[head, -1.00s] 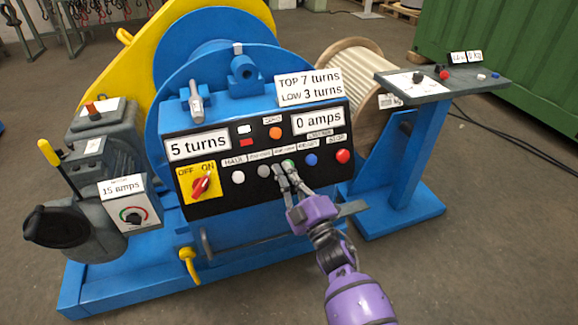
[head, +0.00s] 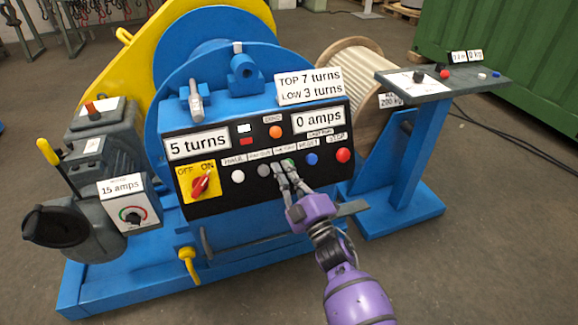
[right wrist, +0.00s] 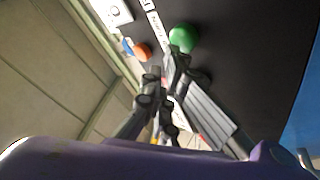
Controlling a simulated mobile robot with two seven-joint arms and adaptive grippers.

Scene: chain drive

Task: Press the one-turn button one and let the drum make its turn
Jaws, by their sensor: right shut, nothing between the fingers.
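The blue drum winch has a black control panel (head: 220,200) facing me. Its green button (head: 289,162), under a small label I cannot read clearly, is partly hidden behind my right gripper (head: 283,168). The green button also shows in the right wrist view (right wrist: 183,37), right by the shut fingertips (right wrist: 175,58). My right gripper is shut and empty; whether its tips touch the button I cannot tell. The turns display (head: 197,145) reads 5 turns and the amps display (head: 318,121) reads 0 amps. The blue drum flange (head: 165,125) stands behind the panel. My left gripper is out of view.
White (head: 238,177), grey (head: 264,171), blue (head: 311,159) and red (head: 343,155) buttons flank the green one. A red rotary switch (head: 201,184) is at the panel's left. A plate (head: 309,86) reads TOP 7 turns, LOW 3 turns. A side stand (head: 440,85) is at right.

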